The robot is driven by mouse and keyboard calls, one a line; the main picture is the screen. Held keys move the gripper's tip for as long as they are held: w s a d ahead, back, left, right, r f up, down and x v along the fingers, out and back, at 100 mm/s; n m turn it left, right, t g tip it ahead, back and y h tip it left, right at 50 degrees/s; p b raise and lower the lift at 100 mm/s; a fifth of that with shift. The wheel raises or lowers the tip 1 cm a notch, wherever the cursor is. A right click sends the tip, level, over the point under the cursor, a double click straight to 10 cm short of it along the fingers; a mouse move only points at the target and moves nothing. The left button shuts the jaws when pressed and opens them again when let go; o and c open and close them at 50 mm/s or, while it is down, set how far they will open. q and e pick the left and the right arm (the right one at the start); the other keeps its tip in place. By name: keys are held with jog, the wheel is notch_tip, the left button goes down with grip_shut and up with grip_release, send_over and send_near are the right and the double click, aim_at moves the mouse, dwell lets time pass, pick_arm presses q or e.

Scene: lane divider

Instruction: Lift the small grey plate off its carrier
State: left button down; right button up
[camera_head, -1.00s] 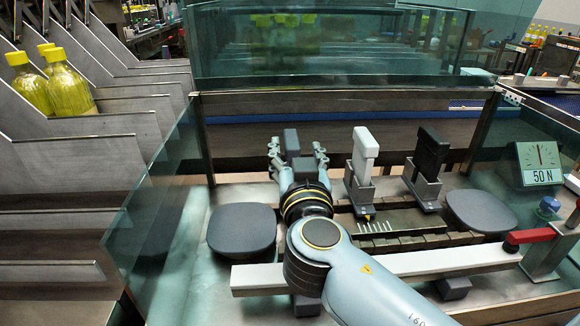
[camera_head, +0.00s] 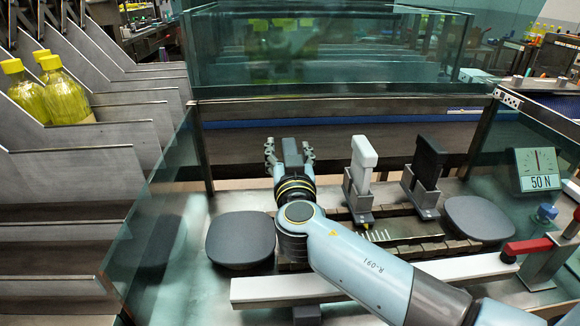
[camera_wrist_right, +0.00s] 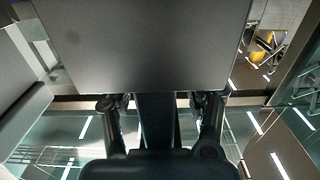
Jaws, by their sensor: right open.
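The small grey plate (camera_head: 290,150) stands upright at the left of a row with a white plate and a black plate. My right gripper (camera_head: 289,152) is open, with one finger on each side of it. Its carrier is hidden behind my gripper and wrist. In the right wrist view, the two fingers of my right gripper (camera_wrist_right: 158,108) stand apart, with a dark upright block between them. I cannot tell whether the fingers touch the plate. My left gripper is not in view.
The white plate (camera_head: 363,158) and black plate (camera_head: 427,162) stand in carriers to the right. Dark rounded pads lie left (camera_head: 240,238) and right (camera_head: 478,218). Glass panels (camera_head: 150,235) enclose the bench. A white beam (camera_head: 275,289) with a red handle (camera_head: 528,246) crosses the front.

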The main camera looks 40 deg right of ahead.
grip_shut()
jog(key=shift+r, duration=0.1)
dwell(0.4)
